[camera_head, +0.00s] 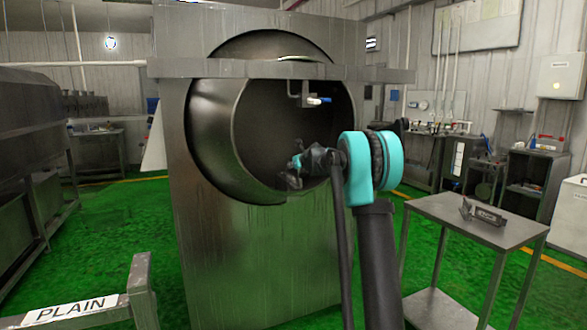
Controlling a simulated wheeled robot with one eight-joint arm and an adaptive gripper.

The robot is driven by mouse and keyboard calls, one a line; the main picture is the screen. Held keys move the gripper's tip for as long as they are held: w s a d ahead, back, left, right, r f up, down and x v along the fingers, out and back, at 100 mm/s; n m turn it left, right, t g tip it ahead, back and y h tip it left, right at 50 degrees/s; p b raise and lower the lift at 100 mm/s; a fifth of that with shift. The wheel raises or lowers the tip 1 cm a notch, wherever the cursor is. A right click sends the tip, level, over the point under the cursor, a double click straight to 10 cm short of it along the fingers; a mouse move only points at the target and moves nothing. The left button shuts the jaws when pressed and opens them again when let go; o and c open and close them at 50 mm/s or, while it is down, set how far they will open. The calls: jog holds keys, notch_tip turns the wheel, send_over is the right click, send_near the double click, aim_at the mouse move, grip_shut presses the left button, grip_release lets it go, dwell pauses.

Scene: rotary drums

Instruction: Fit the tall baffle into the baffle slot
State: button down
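The steel drum (210,125) has a wide round opening, and its inside is dark. I cannot make out a baffle slot in it. My gripper (294,172) is in front of the lower right part of the opening, pointing left. It is small and dark against the drum, so I cannot tell whether its fingers are open or whether it holds anything. A small dark metal piece with pale lettering (484,212) lies on the side table (450,212) at the right, apart from my gripper. I cannot tell whether it is the tall baffle.
A rail marked PLAIN (75,310) stands at front left. A large machine (30,140) is at far left. Green floor (110,230) is clear between.

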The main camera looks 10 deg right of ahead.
aim_at(288, 163)
jog(key=shift+w+a, duration=0.35)
jog(key=shift+w, duration=0.65)
jog(key=shift+w+a, duration=0.3)
jog(key=shift+w, duration=0.65)
jog(key=shift+w+a, duration=0.35)
jog(key=shift+w, duration=0.65)
jog(key=c, duration=1.4)
grip_release()
jog(key=v, duration=1.2)
jog(key=shift+s, duration=0.1)
jog(key=s+d+f+n+g+h, duration=0.1)
jog(key=s+f+n+g, duration=0.2)
jog(key=s+f+n, duration=0.7)
jog(key=s+d+f+n+g+h, duration=0.1)
jog(key=s+f+n, duration=1)
jog(key=s, duration=1.8)
jog(key=s+d+f+n+g+h, duration=0.2)
jog(key=s+f+n, duration=0.9)
jog(key=s, duration=0.9)
jog(key=shift+s+d+f+g, duration=0.1)
jog(key=shift+d+f+g, duration=0.25)
jog(key=shift+f+g, duration=0.4)
jog(key=shift+s+d+f+g, duration=0.1)
jog(key=shift+d+f+g, duration=0.2)
jog(key=shift+f+g, duration=0.4)
